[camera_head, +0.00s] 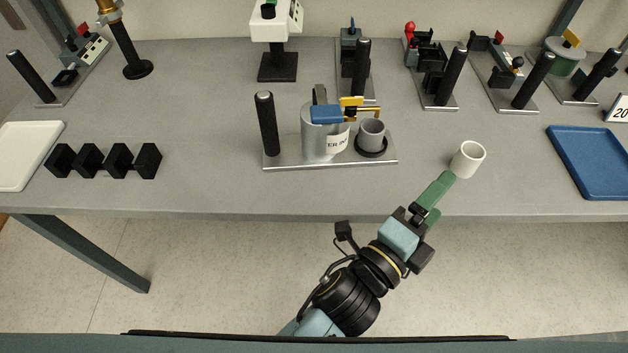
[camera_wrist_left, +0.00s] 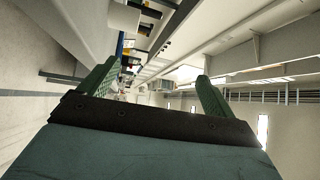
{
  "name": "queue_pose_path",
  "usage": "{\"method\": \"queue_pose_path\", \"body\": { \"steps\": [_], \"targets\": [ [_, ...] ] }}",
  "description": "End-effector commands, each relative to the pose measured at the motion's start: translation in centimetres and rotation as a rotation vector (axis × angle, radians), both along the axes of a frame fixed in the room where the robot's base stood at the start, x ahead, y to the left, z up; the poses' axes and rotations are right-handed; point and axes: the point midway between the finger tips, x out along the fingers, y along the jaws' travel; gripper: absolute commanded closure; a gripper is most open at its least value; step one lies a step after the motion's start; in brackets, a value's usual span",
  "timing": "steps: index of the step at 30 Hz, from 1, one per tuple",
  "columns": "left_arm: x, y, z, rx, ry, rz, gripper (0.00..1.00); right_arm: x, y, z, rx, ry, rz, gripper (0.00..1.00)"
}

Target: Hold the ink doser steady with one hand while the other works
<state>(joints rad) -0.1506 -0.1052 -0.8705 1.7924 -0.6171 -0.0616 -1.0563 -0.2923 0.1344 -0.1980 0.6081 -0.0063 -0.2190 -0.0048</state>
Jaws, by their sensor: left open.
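A silver canister (camera_head: 315,139) with a blue lever (camera_head: 326,114), a yellow part and a partly readable label stands on a metal base plate (camera_head: 290,163) at mid-table. I cannot tell for sure that it is the ink doser. A grey cup (camera_head: 371,134) sits in a black ring beside it, and a black post (camera_head: 267,125) stands at its left. My left gripper (camera_head: 442,187) is open at the table's front edge, right of and nearer than the plate. Its green fingers point at a white cup (camera_head: 467,159), just short of it. The left wrist view shows the spread fingers (camera_wrist_left: 155,95) with nothing between them.
Several black blocks (camera_head: 104,161) and a white tray (camera_head: 28,150) are at the left. A blue tray (camera_head: 597,163) is at the right. Several devices with black posts (camera_head: 451,78) line the back. The table between the white cup and blue tray is clear.

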Motion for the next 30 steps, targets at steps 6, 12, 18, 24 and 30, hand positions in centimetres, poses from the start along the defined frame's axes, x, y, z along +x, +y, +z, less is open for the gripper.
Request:
{"method": "queue_pose_path", "body": {
  "steps": [6, 12, 18, 24, 30],
  "targets": [
    [2.4, 5.8, -2.2, 0.619, -0.310, 0.275, 0.10, 0.0, 0.0, 0.0, 0.000, 0.000, 0.000, 0.73],
    [4.1, 12.6, -2.2, 1.173, -0.515, 0.506, 0.10, 0.0, 0.0, 0.0, 0.000, 0.000, 0.000, 0.73],
    [4.4, 16.9, -1.3, 1.506, -0.595, 0.638, 0.10, 0.0, 0.0, 0.0, 0.000, 0.000, 0.000, 0.73],
    [5.2, 18.0, -0.9, 1.595, -0.612, 0.672, 0.10, 0.0, 0.0, 0.0, 0.000, 0.000, 0.000, 0.73],
    [8.4, 17.7, -0.8, 1.593, -0.613, 0.673, 0.10, 0.0, 0.0, 0.0, 0.000, 0.000, 0.000, 0.73]
  ]
}}
